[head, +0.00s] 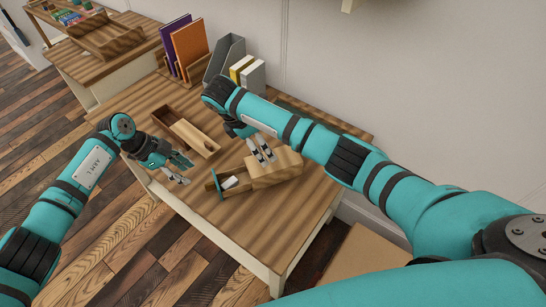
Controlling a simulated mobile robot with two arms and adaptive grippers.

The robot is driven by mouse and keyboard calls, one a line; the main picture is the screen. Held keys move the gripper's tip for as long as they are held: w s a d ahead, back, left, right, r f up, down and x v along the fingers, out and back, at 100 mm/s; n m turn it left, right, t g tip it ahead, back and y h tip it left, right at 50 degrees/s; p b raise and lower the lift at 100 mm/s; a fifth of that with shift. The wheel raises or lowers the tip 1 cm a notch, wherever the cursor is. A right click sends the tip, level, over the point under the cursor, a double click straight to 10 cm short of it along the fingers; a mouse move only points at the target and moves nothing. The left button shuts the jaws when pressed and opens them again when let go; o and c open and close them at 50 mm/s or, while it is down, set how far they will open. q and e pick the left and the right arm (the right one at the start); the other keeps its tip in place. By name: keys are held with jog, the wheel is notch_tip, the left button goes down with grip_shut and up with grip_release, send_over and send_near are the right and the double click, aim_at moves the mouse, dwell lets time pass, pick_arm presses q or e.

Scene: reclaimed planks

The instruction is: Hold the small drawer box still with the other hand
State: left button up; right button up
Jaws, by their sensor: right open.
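The small drawer box (277,173) is wooden and lies on the table toward its right front part. Its drawer (222,190) is pulled out to the left, with a teal front, and a white item (230,183) lies in it. My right gripper (266,159) is open, with its fingertips over or against the back part of the box; I cannot tell whether they touch. My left gripper (187,173) is open and empty, left of the drawer near the table's front edge, apart from the box.
Purple and orange folders (188,45), a grey file holder (224,58) and binders (250,75) stand at the back by the wall. A second table with trays is at the upper left.

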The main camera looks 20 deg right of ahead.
aim_at(273, 167)
jog(key=x, duration=1.2)
jog(key=shift+f, duration=0.15)
jog(key=shift+c, duration=0.3)
jog(key=c, duration=1.3)
jog(key=shift+o, duration=0.2)
